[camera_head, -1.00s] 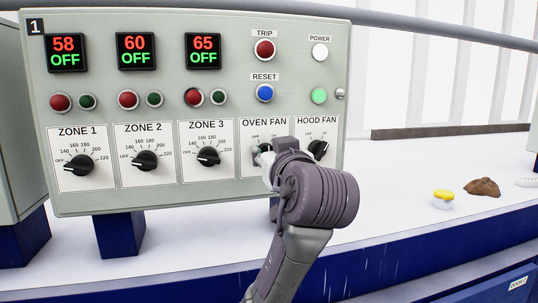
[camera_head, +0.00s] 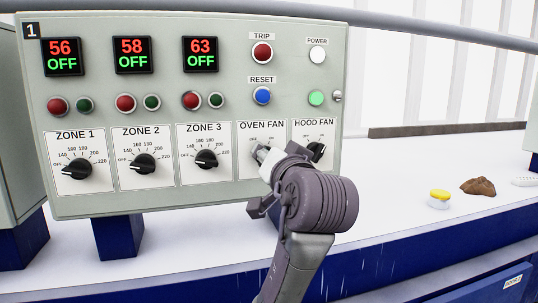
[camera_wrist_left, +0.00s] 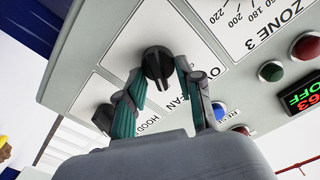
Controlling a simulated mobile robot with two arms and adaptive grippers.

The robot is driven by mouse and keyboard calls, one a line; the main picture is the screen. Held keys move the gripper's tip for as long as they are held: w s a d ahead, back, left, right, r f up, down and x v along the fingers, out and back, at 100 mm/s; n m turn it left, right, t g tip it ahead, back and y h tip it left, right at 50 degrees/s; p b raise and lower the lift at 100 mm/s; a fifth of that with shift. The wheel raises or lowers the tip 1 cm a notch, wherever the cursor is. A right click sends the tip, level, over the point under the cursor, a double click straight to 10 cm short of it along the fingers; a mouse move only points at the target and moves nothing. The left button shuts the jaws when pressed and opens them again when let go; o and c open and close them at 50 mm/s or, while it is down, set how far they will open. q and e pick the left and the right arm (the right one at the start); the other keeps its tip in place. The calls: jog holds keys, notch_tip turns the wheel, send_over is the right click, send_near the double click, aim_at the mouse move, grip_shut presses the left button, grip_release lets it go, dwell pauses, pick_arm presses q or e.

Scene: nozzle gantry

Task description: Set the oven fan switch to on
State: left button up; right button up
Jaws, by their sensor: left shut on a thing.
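The oven fan switch is a black rotary knob (camera_wrist_left: 157,62) on a white plate of the control panel. My left gripper (camera_wrist_left: 160,72) has its two green-lined fingers on either side of this knob and is shut on it. In the head view my left gripper (camera_head: 262,153) covers most of the knob below the OVEN FAN label, so its pointer direction cannot be read there. The wrist is tilted against the panel. My right gripper is not in view.
The hood fan knob (camera_head: 316,151) sits close to the right of my gripper. The zone 3 knob (camera_head: 206,159) is to its left. The reset button (camera_head: 262,96) is above. A yellow-topped button (camera_head: 439,195) and a brown lump (camera_head: 478,186) are on the white bench.

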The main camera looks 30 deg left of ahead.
pick_arm(q)
jog(key=shift+r, duration=0.1)
dwell(0.3)
jog(key=o, duration=1.2)
jog(key=shift+c, duration=0.2)
jog(key=v, duration=1.2)
